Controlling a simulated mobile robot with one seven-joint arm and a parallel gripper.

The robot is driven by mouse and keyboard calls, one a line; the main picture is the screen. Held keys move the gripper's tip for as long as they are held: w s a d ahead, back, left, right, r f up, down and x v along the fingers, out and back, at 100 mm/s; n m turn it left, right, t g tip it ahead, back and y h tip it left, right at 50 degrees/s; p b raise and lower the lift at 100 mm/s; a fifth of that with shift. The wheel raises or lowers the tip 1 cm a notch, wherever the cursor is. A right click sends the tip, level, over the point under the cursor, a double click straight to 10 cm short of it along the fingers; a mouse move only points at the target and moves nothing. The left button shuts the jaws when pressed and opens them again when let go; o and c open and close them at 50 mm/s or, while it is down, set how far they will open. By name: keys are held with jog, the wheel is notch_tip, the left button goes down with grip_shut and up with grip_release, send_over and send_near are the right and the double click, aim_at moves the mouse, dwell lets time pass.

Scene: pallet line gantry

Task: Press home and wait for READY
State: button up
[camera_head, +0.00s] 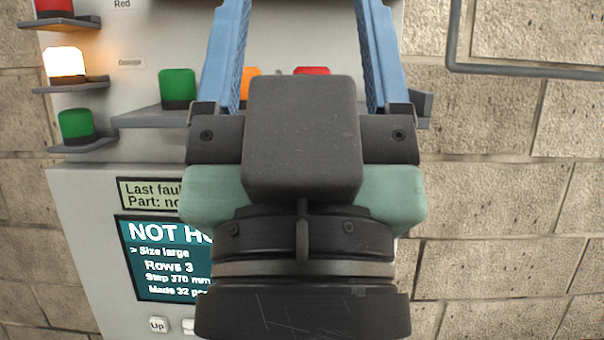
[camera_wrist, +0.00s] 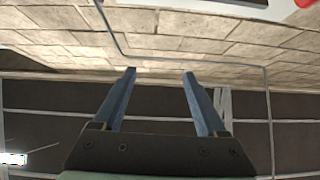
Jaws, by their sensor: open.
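The control panel (camera_head: 80,230) is on the wall in the head view, much of it behind my gripper. Its screen (camera_head: 150,285) reads "NOT HO…", cut off by my gripper, with "Size large", "Rows 3", and a step of 370 mm below. An "Up" key (camera_head: 158,324) and part of another key show under the screen. A green button (camera_head: 177,86), an orange button (camera_head: 250,84) and a red button (camera_head: 311,71) sit on a ledge, partly hidden. No home label is visible. My gripper (camera_wrist: 159,73) is open and empty, touching nothing I can see.
A lamp column at left has a red lamp (camera_head: 54,7), a lit amber lamp (camera_head: 66,63) and a green lamp (camera_head: 76,125). A small display (camera_head: 148,194) reads "Last faul…". A grey pipe (camera_head: 520,70) runs along the block wall (camera_head: 490,195) at right.

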grip_shut()
dwell(1.4)
